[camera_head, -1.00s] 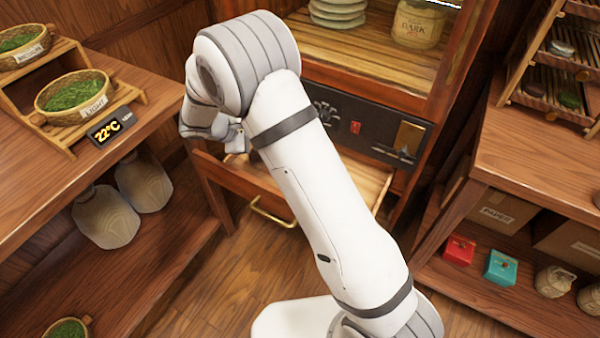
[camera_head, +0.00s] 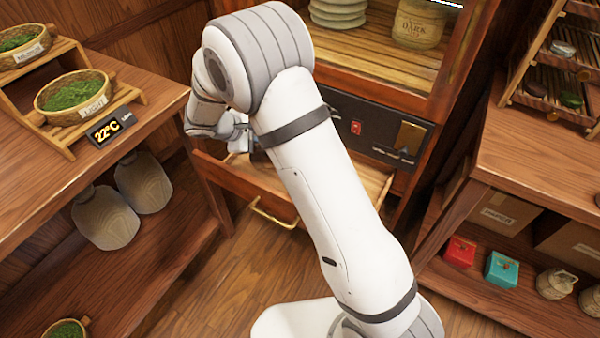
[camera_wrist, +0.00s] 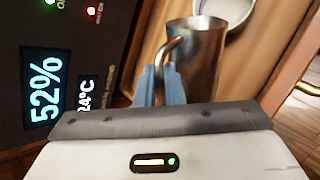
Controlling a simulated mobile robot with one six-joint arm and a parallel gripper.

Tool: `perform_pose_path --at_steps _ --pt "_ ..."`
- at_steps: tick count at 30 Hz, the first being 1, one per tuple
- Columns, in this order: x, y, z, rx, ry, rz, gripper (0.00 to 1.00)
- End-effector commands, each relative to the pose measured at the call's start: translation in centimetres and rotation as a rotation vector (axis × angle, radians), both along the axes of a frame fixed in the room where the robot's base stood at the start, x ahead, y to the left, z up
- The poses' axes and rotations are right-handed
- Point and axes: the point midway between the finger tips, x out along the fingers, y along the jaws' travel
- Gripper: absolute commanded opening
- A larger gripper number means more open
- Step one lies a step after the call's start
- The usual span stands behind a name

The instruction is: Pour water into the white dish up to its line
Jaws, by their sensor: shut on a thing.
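In the wrist view, my gripper (camera_wrist: 160,80) has its two blue fingers shut on the handle of a metal pitcher (camera_wrist: 202,62). The pitcher's rim is toward the top of that picture, and its inside is hidden. The white dish (camera_wrist: 238,10) shows just beyond the pitcher's rim, cut off by the top edge. The dish's line and any water in it cannot be made out. In the head view, my gripper is mostly hidden behind my arm, near the open drawer (camera_head: 225,172), and the pitcher cannot be made out there.
A dark panel with a lit display (camera_wrist: 45,90) stands close on the left in the wrist view. In the head view, a wooden cabinet (camera_head: 380,75) rises behind my arm. A table with baskets (camera_head: 75,92) is at left, and a shelf (camera_head: 550,150) at right.

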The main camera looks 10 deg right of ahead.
Motion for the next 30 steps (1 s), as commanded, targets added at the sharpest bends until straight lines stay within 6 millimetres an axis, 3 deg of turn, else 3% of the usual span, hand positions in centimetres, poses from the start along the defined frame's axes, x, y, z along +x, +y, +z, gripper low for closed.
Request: perform_pose_path --at_steps 30 --pt "-0.47 -1.02 0.93 0.097 -0.052 -0.002 0.0"
